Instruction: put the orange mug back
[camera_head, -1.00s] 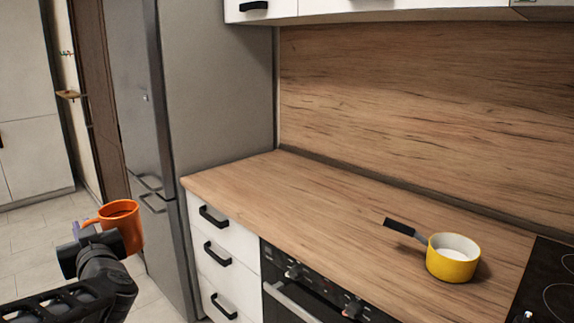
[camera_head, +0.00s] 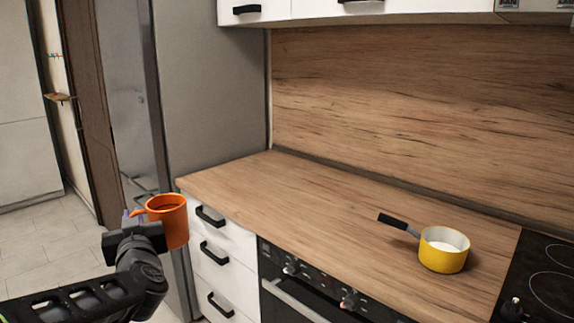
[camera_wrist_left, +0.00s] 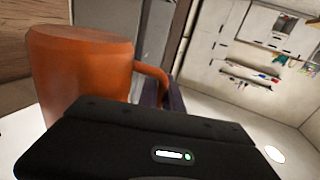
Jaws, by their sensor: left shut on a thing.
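The orange mug (camera_head: 170,222) is upright in the head view, held in the air in front of the white drawers, just off the counter's left front corner. My left gripper (camera_head: 138,222) is shut on the mug at its handle side, on the mug's left. In the left wrist view the mug (camera_wrist_left: 82,72) fills the upper left, with its handle (camera_wrist_left: 152,78) reaching toward the gripper's fingers. The fingertips are partly hidden behind the gripper body. My right gripper is in neither view.
The wooden counter (camera_head: 290,205) has clear room at its left and middle. A yellow saucepan (camera_head: 443,258) with a black handle stands farther right, beside the black hob (camera_head: 545,275). A grey fridge (camera_head: 215,95) stands left of the counter; upper cabinets (camera_head: 400,8) hang above.

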